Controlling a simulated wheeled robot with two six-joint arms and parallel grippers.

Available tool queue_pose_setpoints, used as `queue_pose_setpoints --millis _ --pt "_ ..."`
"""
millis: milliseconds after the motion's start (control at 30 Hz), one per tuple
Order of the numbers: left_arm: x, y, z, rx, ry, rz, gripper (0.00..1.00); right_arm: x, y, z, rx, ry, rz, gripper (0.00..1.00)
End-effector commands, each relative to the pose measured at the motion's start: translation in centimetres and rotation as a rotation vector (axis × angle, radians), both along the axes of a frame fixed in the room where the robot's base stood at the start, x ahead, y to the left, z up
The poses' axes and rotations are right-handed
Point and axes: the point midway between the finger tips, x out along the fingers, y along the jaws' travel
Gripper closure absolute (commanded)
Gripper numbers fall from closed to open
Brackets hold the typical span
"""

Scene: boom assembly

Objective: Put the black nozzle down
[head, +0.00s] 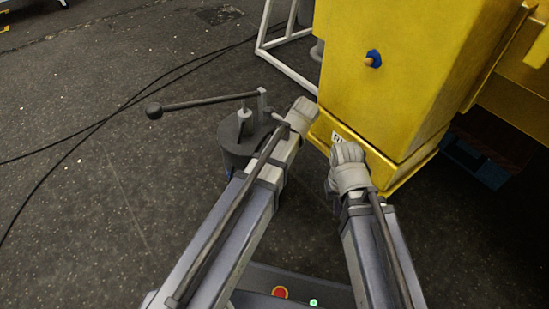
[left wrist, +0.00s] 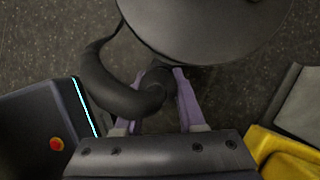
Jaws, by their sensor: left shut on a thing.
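In the left wrist view my left gripper (left wrist: 155,98) is shut on a black, curved, tube-like part, which I take to be the black nozzle (left wrist: 98,72). The tube bends around to the left of the purple fingers. A large dark round body (left wrist: 200,28) fills the top of that view beside the tube; I cannot tell if they are joined. In the head view my left arm hides most of its gripper beside a dark grey cylinder (head: 238,152) topped by a rod with a ball end. My right arm's fingertips cannot be made out.
A yellow machine body (head: 375,100) with a blue knob stands close in front of my right arm. A white tube frame (head: 290,68) stands behind. Black cables (head: 90,135) run over the dark floor at the left, which has open room.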

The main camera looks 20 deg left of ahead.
Motion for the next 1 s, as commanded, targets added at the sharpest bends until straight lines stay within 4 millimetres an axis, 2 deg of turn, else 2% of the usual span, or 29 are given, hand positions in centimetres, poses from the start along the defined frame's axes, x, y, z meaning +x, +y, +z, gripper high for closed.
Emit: queue_pose_setpoints --millis 33,267,800,833,933,1000 --pt "0.0 0.0 -0.6 0.000 0.000 0.000 1.00 0.0 0.0 -0.6 0.000 0.000 -0.001 1.00" --pt "0.0 0.0 -0.4 0.000 0.000 0.000 1.00 0.0 0.0 -0.4 0.000 0.000 -0.001 1.00" --pt "-0.1 0.0 -1.8 -0.005 0.001 0.001 1.00 0.0 0.0 -1.7 0.000 0.000 -0.003 1.00" --pt "-0.1 0.0 -1.8 -0.005 0.001 0.001 0.60 0.0 0.0 -1.7 0.000 0.000 -0.003 1.00" --pt "-0.1 0.0 -1.9 -0.006 0.002 0.003 0.49 0.0 0.0 -1.8 0.000 0.000 -0.003 1.00" --pt "-0.1 0.0 -1.9 -0.006 0.002 0.004 0.49 0.0 0.0 -1.8 0.000 0.000 -0.003 1.00"
